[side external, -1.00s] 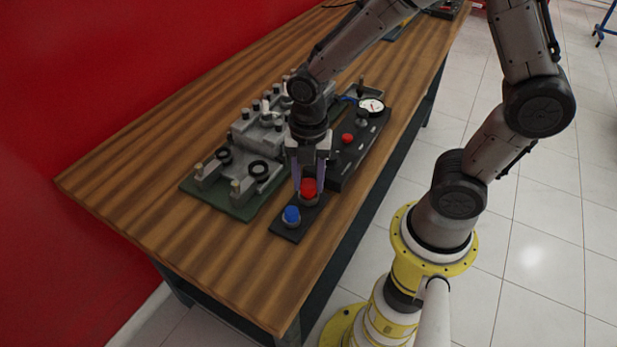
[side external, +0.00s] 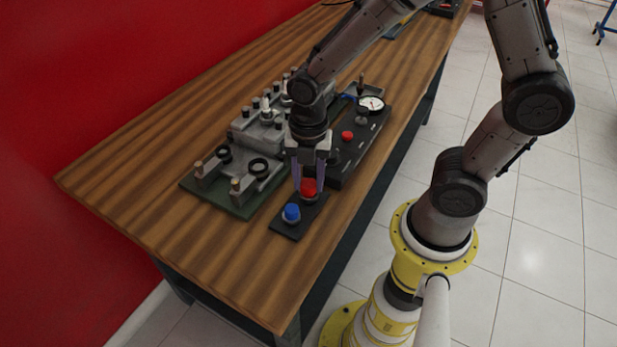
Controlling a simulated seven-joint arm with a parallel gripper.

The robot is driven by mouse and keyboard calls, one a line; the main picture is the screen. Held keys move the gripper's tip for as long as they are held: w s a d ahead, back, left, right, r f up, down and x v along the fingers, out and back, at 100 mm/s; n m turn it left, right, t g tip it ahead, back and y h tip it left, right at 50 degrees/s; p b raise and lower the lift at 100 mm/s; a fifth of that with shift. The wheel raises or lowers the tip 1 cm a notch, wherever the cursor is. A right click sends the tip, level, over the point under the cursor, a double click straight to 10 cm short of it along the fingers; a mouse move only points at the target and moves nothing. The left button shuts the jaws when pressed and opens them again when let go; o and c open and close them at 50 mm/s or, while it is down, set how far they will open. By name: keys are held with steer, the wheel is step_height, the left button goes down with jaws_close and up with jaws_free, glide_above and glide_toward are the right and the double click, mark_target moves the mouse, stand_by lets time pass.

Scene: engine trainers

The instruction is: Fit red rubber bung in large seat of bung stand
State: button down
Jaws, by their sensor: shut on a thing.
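The red rubber bung (side external: 308,187) sits at the far end of the bung stand, low over its seat. I cannot tell how deep it is in the seat. The bung stand (side external: 288,231) is a dark flat plate near the table's right edge. A blue bung (side external: 292,212) stands at its near end. My gripper (side external: 309,184) points straight down from above, with its fingers shut on the red bung. The seat under the red bung is mostly hidden.
A grey engine block on a green base (side external: 215,201) lies close to the left of the stand. A black panel (side external: 345,175) with a red button (side external: 347,135) and a white dial gauge (side external: 371,103) lies just behind. The wooden table (side external: 150,190) is clear at the front left.

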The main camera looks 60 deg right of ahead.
jaws_free()
stand_by(0.6)
steer(key=shift+r, duration=3.5)
